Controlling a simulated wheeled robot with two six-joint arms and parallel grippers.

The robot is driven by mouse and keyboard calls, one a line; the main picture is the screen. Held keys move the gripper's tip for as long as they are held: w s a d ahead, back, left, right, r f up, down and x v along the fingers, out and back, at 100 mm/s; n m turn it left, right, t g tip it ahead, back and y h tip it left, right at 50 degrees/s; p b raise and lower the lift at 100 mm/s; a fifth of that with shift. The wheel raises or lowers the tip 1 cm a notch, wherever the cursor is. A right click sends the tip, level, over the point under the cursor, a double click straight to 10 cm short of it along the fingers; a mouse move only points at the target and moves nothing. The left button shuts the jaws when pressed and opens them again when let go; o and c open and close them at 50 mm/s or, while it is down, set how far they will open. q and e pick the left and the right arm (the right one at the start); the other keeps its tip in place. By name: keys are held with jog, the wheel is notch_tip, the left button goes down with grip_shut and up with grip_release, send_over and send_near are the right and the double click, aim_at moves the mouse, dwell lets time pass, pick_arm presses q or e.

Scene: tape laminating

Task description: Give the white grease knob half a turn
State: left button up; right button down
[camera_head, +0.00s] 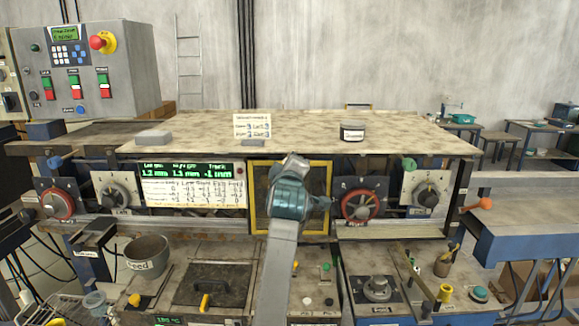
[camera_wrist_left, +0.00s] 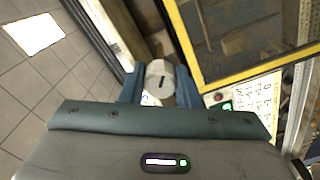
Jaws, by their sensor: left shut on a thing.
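The white grease knob (camera_wrist_left: 157,70) shows in the left wrist view as a round white face with a short dark mark that runs nearly up and down the picture. My left gripper (camera_wrist_left: 160,84) is shut on it, with one blue finger on each side. In the head view my left gripper (camera_head: 291,192) is in front of the yellow-framed window at the machine's middle, and the knob is hidden there. My right gripper is not in view.
The yellow frame (camera_wrist_left: 240,75) lies close right of the knob in the wrist view. A red-ringed dial (camera_head: 361,205) is right of my gripper, and a green display (camera_head: 190,172) is left. A grey bowl (camera_head: 146,257) and several small tools stand on the lower bench.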

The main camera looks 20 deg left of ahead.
pick_arm(q)
jog(key=m, duration=0.6)
jog(key=shift+r, duration=0.2)
jog(key=shift+r+m, duration=0.1)
jog(key=shift+m, duration=1.8)
jog(key=o, duration=1)
jog(key=shift+w+f, duration=0.1)
jog(key=shift+f, duration=0.1)
jog(key=shift+f, duration=0.1)
